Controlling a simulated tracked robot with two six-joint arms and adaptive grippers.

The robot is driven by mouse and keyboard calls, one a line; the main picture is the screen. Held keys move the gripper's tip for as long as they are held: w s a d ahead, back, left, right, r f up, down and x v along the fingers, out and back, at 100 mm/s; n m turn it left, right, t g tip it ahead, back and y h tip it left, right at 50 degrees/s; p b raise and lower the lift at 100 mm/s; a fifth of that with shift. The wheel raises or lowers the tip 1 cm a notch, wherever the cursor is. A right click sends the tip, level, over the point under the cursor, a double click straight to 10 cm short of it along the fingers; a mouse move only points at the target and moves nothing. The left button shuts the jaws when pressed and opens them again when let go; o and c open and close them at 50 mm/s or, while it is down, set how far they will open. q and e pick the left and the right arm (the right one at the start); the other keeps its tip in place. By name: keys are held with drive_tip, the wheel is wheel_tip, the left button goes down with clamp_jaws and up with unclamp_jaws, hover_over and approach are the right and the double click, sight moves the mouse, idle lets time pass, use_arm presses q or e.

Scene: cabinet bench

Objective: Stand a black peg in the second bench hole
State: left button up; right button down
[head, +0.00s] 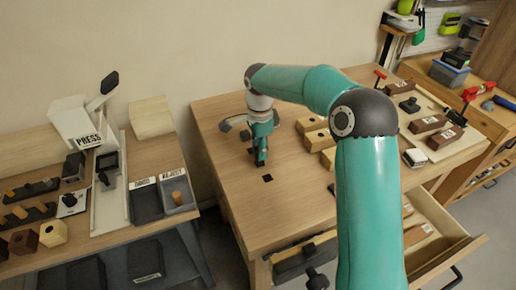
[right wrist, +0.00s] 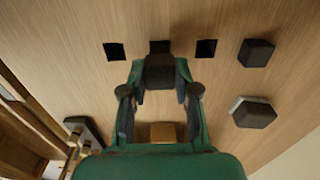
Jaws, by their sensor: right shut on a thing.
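My right gripper (head: 261,157) reaches down over the bench top (head: 225,165) and is shut on a black peg (right wrist: 160,72), which shows between its fingers in the right wrist view (right wrist: 160,95). The peg overlaps the middle of three square holes in that view, with a dark strip of that hole (right wrist: 160,46) showing beyond it. I cannot tell whether the peg's lower end is in it. The other two holes (right wrist: 115,51) and (right wrist: 206,49) look empty. One empty hole (head: 267,178) shows nearer in the head view; the gripper hides others. My left gripper is not in view.
Two black-topped pieces, one in line with the holes (right wrist: 256,52) and one beside them (right wrist: 254,112), stand close by. Wooden blocks (head: 311,124) lie right of the gripper. An open drawer (head: 440,240) juts out at right. A side table (head: 150,160) is at left.

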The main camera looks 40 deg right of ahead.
drive_tip(key=shift+f+b, duration=1.2)
drive_tip(key=shift+f, duration=0.7)
idle(2.4)
drive_tip(key=c, duration=0.6)
unclamp_jaws()
drive_tip(key=shift+r, duration=0.1)
drive_tip(key=shift+r+p, duration=2.8)
drive_tip(key=shift+r, duration=0.7)
